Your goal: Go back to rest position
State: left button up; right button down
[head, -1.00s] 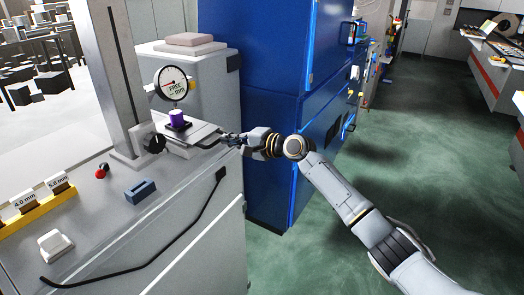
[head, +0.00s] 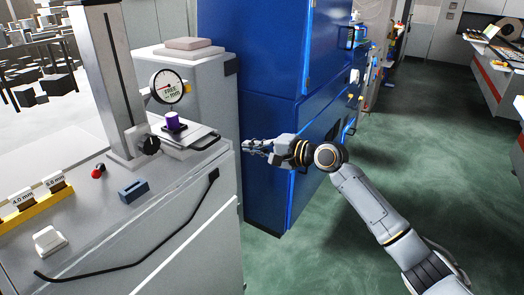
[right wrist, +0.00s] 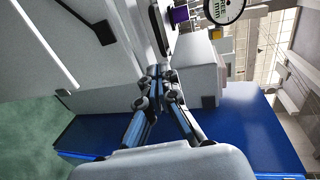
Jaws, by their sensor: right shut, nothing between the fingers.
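My right gripper (head: 247,146) is just off the right edge of the grey bench, in front of the blue cabinet. Its fingers are shut and empty; they also show closed together in the right wrist view (right wrist: 155,78). A purple piece (head: 172,120) stands on the small plate of the gauge stand, apart from the gripper. It shows at the top of the right wrist view (right wrist: 180,15). The round dial gauge (head: 168,87) hangs above the piece. My left gripper is not in view.
The grey bench (head: 190,225) carries a blue block (head: 133,191), a red and black knob (head: 98,171), a white switch (head: 49,240) and a yellow holder with labels (head: 30,212). The tall blue cabinet (head: 265,60) stands behind my right arm. Green floor (head: 430,150) is free to the right.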

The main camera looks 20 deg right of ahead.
jog(key=s+d+f+n+g+h, duration=0.1)
jog(key=s+d+f+h, duration=0.3)
jog(key=f, duration=1.5)
jog(key=s+d+f+g+h, duration=0.25)
jog(key=s+d+f, duration=0.2)
jog(key=f, duration=1.45)
jog(key=s+d+f+n+g+h, duration=0.15)
jog(key=s+f+n, duration=0.25)
jog(key=s+f, duration=1.4)
jog(key=s+a+f+n+g, duration=0.2)
jog(key=s+f, duration=0.3)
jog(key=s, duration=0.6)
jog(key=s+a+f+n+g+h, duration=0.1)
jog(key=s+f, duration=0.4)
jog(key=s, duration=0.7)
jog(key=s+a+f+n+g, duration=0.3)
jog(key=s+f+n, duration=0.1)
jog(key=s, duration=0.7)
jog(key=shift+s+a+f+n+h, duration=0.3)
jog(key=shift+s+a+f+n, duration=0.05)
jog(key=shift+s+f+n, duration=0.1)
